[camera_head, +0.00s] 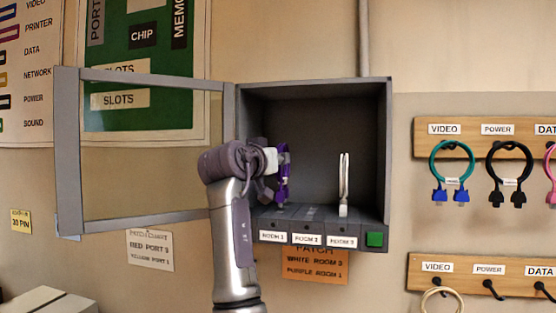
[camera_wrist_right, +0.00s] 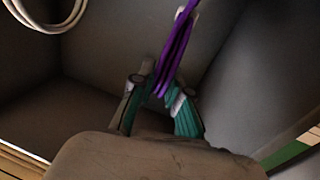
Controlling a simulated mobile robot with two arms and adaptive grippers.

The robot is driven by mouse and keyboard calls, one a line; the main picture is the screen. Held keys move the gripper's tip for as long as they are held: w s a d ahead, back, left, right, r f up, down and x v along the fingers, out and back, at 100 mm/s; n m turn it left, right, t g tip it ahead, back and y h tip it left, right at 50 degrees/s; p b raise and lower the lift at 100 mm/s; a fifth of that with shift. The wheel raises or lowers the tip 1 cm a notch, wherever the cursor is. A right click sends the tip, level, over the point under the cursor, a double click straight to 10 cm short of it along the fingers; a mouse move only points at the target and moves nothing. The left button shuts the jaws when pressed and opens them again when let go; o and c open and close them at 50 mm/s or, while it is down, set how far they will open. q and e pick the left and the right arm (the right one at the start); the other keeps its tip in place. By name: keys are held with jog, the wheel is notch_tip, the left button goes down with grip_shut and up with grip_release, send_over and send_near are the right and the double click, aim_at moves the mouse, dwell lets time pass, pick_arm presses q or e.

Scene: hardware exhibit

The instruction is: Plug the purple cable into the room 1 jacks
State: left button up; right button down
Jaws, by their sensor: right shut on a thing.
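The purple cable (camera_head: 283,172) is in my right gripper (camera_head: 272,172), above the room 1 jacks (camera_head: 272,212) at the left of the open grey cabinet (camera_head: 385,150). In the right wrist view the purple cable (camera_wrist_right: 176,45) runs up as a narrow loop from between the teal-padded fingers of the right gripper (camera_wrist_right: 160,98). The fingers are shut on it. I cannot tell whether its plugs touch the jacks, as the arm and the loop hide them. My left gripper is not in view.
A white cable (camera_head: 344,180) stands upright at the room 3 jacks; it also shows in the right wrist view (camera_wrist_right: 45,25). The cabinet's glazed door (camera_head: 68,150) is open to the left. A green button (camera_head: 375,239) is at its lower right. Cables hang on wooden racks (camera_head: 470,137) at right.

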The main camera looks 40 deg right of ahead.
jog(key=shift+f+b, duration=0.5)
jog(key=shift+f, duration=0.5)
dwell(1.9)
jog(key=shift+c, duration=2.1)
grip_release()
jog(key=shift+a, duration=0.15)
jog(key=b+v, duration=0.2)
jog(key=v, duration=0.5)
jog(key=shift+s, duration=0.2)
jog(key=shift+f, duration=0.1)
